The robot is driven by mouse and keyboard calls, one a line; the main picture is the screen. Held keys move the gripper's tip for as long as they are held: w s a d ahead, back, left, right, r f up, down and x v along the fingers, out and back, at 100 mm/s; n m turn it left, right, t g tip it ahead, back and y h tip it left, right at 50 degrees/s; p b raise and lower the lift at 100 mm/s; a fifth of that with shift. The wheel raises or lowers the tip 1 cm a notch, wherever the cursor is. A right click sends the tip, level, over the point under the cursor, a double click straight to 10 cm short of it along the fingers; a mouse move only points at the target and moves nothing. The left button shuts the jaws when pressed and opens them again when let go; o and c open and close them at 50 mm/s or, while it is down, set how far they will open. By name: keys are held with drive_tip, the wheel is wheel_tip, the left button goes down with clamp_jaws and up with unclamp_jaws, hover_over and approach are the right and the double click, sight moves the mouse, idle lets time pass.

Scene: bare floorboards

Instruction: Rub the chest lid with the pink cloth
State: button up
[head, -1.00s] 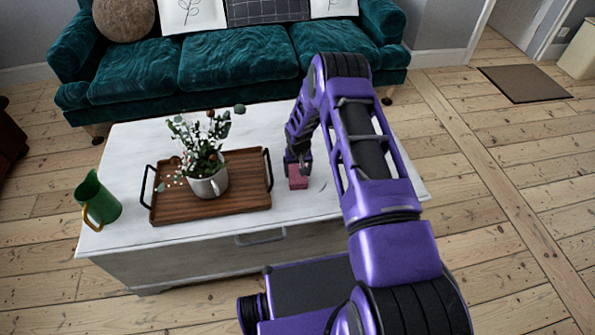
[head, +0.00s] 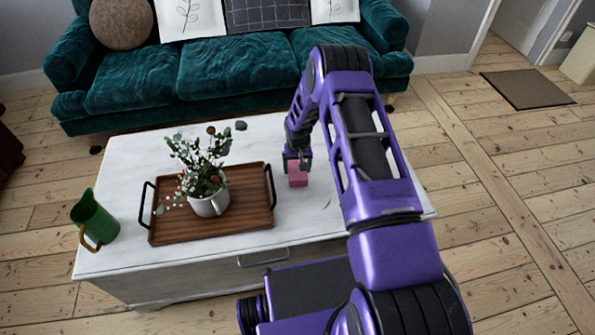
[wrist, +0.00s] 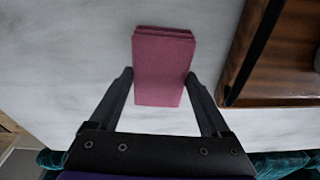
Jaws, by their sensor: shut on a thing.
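The pink cloth (head: 297,176) is a small folded block at the white chest lid, just right of the wooden tray. In the wrist view the cloth (wrist: 162,75) sits between the two fingers. My gripper (head: 299,160) points down at the lid and is shut on the cloth; it also shows in the wrist view (wrist: 160,88). The chest lid (head: 330,212) is pale and flat, with grey streaks. Whether the cloth presses on the lid or hangs just above it, I cannot tell.
A wooden tray (head: 240,232) with black handles holds a white pot (head: 209,206) of leafy stems. A green jug (head: 93,218) stands at the lid's left end. A teal sofa (head: 236,75) is behind the chest. The lid's front right is bare.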

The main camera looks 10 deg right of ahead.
sight(298, 170)
drive_tip(key=shift+r+p, duration=0.8)
drive_tip(key=shift+r, duration=1.65)
drive_tip(key=shift+d, duration=0.15)
